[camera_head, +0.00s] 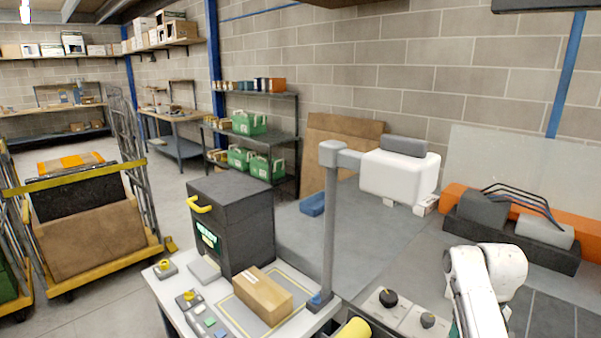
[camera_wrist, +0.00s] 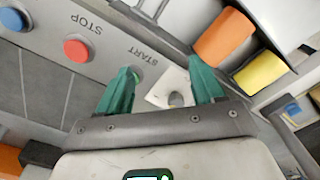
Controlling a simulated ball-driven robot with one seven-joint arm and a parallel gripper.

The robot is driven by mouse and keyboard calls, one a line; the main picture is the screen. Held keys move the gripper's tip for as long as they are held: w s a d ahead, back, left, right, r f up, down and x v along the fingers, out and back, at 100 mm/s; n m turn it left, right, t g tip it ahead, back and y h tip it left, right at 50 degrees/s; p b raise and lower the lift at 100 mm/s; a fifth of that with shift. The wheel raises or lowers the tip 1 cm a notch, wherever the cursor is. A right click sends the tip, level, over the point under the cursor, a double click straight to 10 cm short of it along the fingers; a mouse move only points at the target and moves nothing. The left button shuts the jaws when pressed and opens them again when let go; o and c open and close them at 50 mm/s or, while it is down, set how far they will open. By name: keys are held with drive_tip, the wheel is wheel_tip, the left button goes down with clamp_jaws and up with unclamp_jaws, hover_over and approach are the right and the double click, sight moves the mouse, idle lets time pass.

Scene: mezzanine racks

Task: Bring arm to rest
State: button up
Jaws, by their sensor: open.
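My gripper (camera_wrist: 162,68) shows in the wrist view with its two green fingers spread apart and nothing held between them. It is over a grey panel (camera_wrist: 110,25) marked STOP and START, the lettering appearing upside down. A red button (camera_wrist: 75,50) and a blue button (camera_wrist: 12,19) are left of the fingers. A small grey knob on a pale plate (camera_wrist: 176,99) shows between the fingers. I cannot tell whether the fingers touch the panel. In the head view my white arm (camera_head: 478,285) is at the lower right, and the gripper cannot be made out there.
A cardboard box (camera_head: 262,294) lies on the bench beside a dark cabinet (camera_head: 232,222) and a grey post (camera_head: 329,220). An orange roll (camera_wrist: 222,37) and yellow roll (camera_wrist: 261,70) are close to the right finger. Clear floor (camera_head: 165,200) lies behind the bench, beside a cart (camera_head: 90,240).

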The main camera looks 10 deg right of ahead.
drive_tip(key=s+a+f+t, duration=0.2)
drive_tip(key=s+a+f, duration=0.65)
drive_tip(key=a, duration=0.25)
drive_tip(key=s+a+r+n+t, duration=0.1)
drive_tip(key=s+a+r, duration=0.15)
drive_tip(key=s, duration=0.55)
drive_tip(key=s+a+r+n+t, duration=0.15)
drive_tip(key=s+a, duration=0.25)
drive_tip(key=s, duration=0.4)
drive_tip(key=s+d+f+m+g+b, duration=0.1)
drive_tip(key=s+f+g+b, duration=0.1)
drive_tip(key=s+f, duration=0.7)
drive_tip(key=shift+s+f+m+g+b, duration=0.2)
drive_tip(key=shift+s+m+g+b, duration=0.2)
drive_tip(key=shift+g, duration=0.45)
